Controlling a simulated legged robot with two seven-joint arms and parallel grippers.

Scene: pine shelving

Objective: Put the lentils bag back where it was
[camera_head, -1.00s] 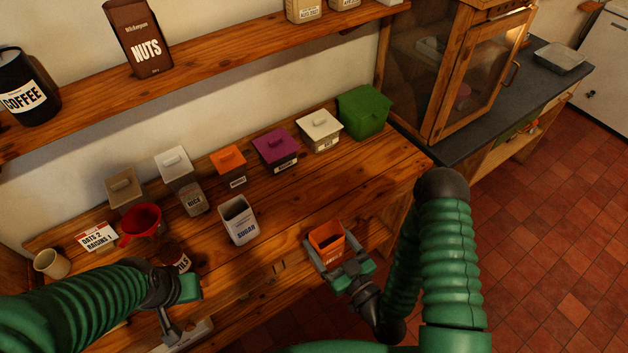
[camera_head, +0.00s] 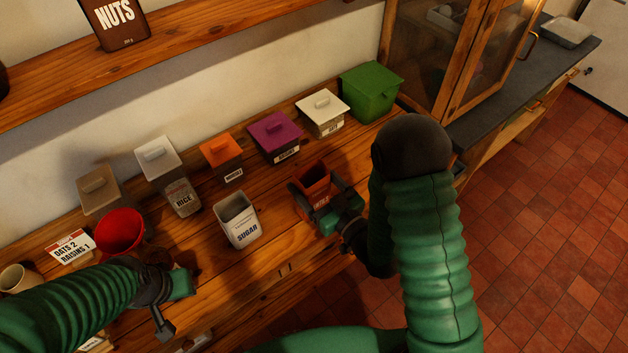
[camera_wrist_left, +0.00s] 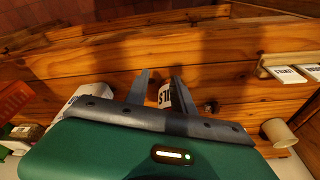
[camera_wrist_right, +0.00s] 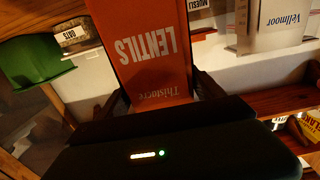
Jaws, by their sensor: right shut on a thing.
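The orange lentils bag (camera_head: 316,186) is held upright in my right gripper (camera_head: 322,203), to the right of the white sugar container (camera_head: 238,222). Its "LENTILS" lettering is upside down in the right wrist view (camera_wrist_right: 150,45), where a finger shows on each side of it. I cannot tell whether the bag's base touches the wooden counter (camera_head: 275,265). My left gripper (camera_head: 172,300) is low at the counter's front left. In the left wrist view its fingers (camera_wrist_left: 160,86) are apart, with a small dark labelled item (camera_wrist_left: 165,94) beyond and between them, apparently not gripped.
Lidded boxes line the back, including an orange one (camera_head: 221,152), a purple one (camera_head: 275,132), a white one (camera_head: 322,108) and a green one (camera_head: 371,90). A shelf (camera_head: 180,55) runs above.

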